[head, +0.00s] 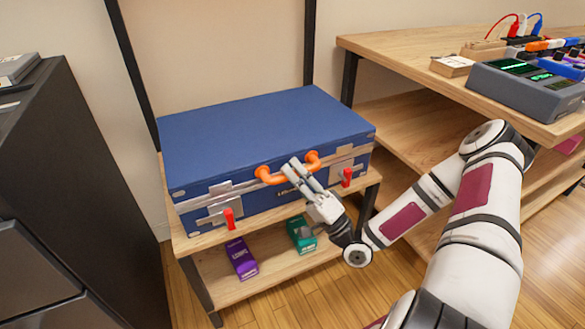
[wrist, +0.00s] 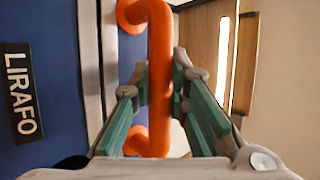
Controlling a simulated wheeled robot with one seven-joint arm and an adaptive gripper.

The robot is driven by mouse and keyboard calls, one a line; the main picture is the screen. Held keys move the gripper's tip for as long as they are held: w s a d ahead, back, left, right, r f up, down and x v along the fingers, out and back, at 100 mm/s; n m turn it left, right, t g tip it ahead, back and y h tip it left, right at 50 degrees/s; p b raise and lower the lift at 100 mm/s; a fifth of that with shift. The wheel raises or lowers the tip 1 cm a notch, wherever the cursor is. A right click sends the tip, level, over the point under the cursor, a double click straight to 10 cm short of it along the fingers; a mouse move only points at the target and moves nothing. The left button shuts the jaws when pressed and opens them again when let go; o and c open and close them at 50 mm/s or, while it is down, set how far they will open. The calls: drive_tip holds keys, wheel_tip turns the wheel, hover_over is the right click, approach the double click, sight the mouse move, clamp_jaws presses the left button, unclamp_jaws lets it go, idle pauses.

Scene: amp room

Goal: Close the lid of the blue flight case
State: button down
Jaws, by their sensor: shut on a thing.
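The blue flight case (head: 262,216) stands on a low wooden shelf unit in the head view. Its blue lid (head: 250,125) lies down over the case, with silver trim along the front edge. I cannot tell whether a thin gap is there. An orange handle (head: 266,177) is on the front. My gripper (head: 292,167) is at the handle's middle. In the wrist view its green-padded fingers (wrist: 160,85) are on both sides of the orange handle (wrist: 159,40), shut on it. The fingers hide part of the handle. Red latches (head: 229,218) (head: 347,177) hang on the front.
A purple box (head: 240,258) and a green box (head: 301,234) lie on the lower shelf. A dark cabinet (head: 75,170) stands at the left. A wooden desk (head: 425,52) with electronic gear (head: 525,85) is at the right, near my arm.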

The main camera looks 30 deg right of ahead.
drive_tip(key=shift+s+f+b, duration=0.25)
drive_tip(key=shift+f+b, duration=0.05)
drive_tip(key=shift+f, duration=0.35)
drive_tip(key=shift+f, duration=0.1)
drive_tip(key=c, duration=1.5)
unclamp_jaws()
drive_tip(key=shift+c, duration=0.2)
drive_tip(key=shift+w, duration=0.1)
drive_tip(key=v, duration=1.2)
